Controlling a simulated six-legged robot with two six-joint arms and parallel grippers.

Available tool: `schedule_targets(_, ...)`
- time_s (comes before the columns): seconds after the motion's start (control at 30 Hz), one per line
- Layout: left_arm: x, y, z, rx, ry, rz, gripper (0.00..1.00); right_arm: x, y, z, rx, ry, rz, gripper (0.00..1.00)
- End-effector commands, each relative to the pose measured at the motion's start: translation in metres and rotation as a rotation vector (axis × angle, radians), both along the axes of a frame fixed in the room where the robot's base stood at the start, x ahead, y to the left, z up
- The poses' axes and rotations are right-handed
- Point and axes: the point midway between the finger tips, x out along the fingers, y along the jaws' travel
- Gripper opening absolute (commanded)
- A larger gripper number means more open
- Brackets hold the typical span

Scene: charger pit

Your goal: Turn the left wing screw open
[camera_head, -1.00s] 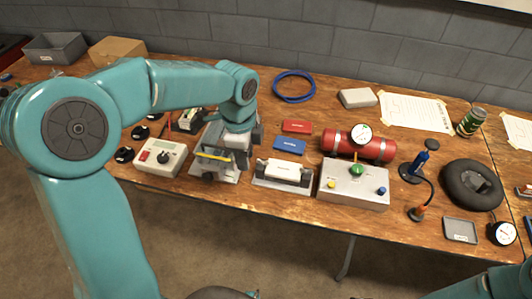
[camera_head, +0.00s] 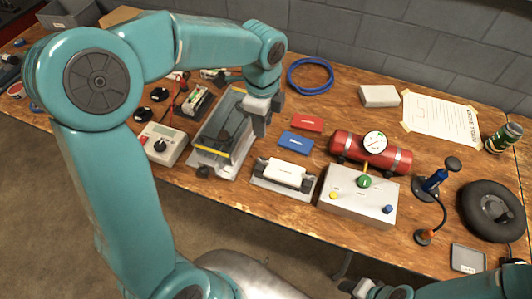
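A dark knob (camera_head: 204,171) sits at the tray's front left corner. A white block in a grey holder (camera_head: 268,184) with dark end pieces lies right of the tray, apart from the gripper. No wing screw is clear enough to name.
A meter (camera_head: 161,145) stands left of the tray. Red (camera_head: 307,123) and blue (camera_head: 296,142) blocks lie right of my gripper. A control box (camera_head: 345,208), red cylinder (camera_head: 346,145) and black tyre (camera_head: 490,210) stand farther right. Bare wood shows around the blue hose (camera_head: 310,76).

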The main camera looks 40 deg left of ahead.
Motion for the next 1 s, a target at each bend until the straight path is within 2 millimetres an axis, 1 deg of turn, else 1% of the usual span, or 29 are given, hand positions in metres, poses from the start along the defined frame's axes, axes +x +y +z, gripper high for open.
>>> schedule_targets(0.2,-0.006,-0.001,-0.049,-0.001,0.008,0.000,0.32,0.000,0.000,-0.003,0.000,0.000,0.000,0.43)
schedule_targets(0.4,-0.006,-0.002,-0.097,-0.003,0.008,0.001,0.32,0.000,0.000,-0.005,0.000,0.000,0.000,0.43)
schedule_targets(0.5,-0.004,-0.002,-0.118,-0.002,0.006,0.000,0.32,0.000,0.000,-0.006,0.000,0.000,0.000,0.43)
schedule_targets(0.6,-0.004,-0.002,-0.134,-0.002,0.005,0.000,0.32,0.000,0.000,-0.007,0.000,0.000,0.000,0.43)
schedule_targets(0.7,-0.002,-0.002,-0.145,-0.002,0.003,0.000,0.32,0.000,0.000,-0.007,0.000,0.000,0.000,0.43)
schedule_targets(0.8,-0.002,-0.002,-0.151,-0.002,0.003,0.000,0.32,0.000,0.000,-0.007,0.000,0.000,0.000,0.43)
schedule_targets(1.0,0.000,-0.002,-0.152,-0.002,0.001,0.001,0.32,0.000,0.000,-0.007,0.000,0.000,0.000,0.43)
